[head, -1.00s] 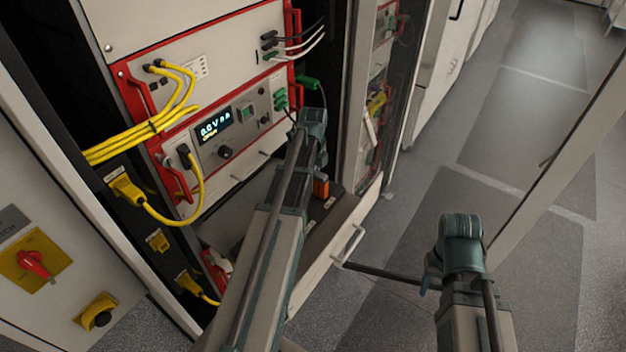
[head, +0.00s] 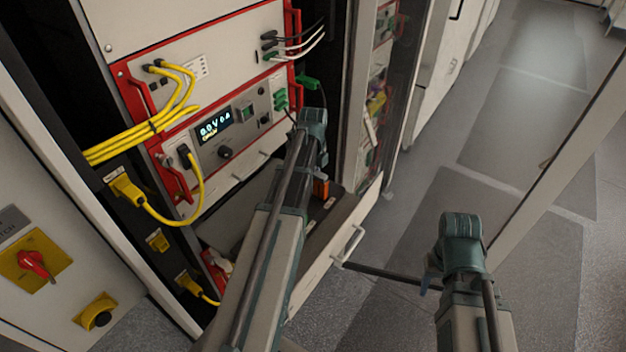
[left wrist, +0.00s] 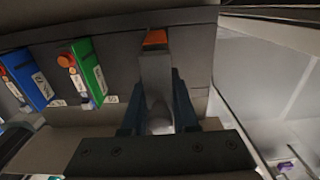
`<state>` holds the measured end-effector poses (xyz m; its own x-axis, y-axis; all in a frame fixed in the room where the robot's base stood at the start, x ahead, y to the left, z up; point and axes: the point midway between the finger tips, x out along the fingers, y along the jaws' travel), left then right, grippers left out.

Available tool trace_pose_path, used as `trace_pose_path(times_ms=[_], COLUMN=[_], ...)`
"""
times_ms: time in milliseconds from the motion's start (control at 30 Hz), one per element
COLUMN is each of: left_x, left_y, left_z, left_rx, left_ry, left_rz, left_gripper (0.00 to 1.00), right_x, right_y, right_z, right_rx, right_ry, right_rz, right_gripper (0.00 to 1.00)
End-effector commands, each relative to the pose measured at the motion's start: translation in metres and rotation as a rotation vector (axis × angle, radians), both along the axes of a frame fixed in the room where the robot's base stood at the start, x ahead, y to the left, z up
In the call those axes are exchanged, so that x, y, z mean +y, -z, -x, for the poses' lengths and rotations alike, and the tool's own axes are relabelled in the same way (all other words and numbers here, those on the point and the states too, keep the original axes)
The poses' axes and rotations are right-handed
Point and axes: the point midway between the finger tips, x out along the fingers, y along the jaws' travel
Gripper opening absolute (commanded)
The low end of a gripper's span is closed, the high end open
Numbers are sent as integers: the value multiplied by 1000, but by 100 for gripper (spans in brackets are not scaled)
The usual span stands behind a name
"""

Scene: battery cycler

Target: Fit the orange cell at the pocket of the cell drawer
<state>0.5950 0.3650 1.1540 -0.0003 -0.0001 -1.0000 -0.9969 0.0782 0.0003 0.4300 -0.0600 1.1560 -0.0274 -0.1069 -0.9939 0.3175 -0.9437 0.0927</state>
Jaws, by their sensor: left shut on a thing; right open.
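The orange cell (head: 321,187) shows in the head view just below my left wrist, over the open cell drawer (head: 335,238). In the left wrist view, my left gripper (left wrist: 158,98) is shut on a grey body with an orange end (left wrist: 155,37), which appears to be this cell. The pocket beneath it is hidden, so I cannot tell whether the cell is seated. My right gripper (head: 430,280) is mostly hidden behind its own wrist, in front of the drawer and to its right; it is open and holds nothing visible.
In the left wrist view, a blue cell (left wrist: 27,80) and a green cell (left wrist: 89,72) stand in the drawer, left of my gripper. The cycler front with yellow cables (head: 135,140) rises behind the drawer. Open floor (head: 420,210) lies to the right.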

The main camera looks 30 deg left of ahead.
Motion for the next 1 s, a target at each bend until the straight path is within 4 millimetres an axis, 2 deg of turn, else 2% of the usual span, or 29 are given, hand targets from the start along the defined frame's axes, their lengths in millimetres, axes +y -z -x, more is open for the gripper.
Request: trace_pose_path(times_ms=[1000], left_x=[0], left_y=[16], left_z=[0], left_rx=[0], left_ry=[0], left_rz=[0], left_gripper=[0], right_x=[0], right_y=[16], right_z=[0], right_rx=[0], right_ry=[0], right_rz=[0], right_gripper=[50])
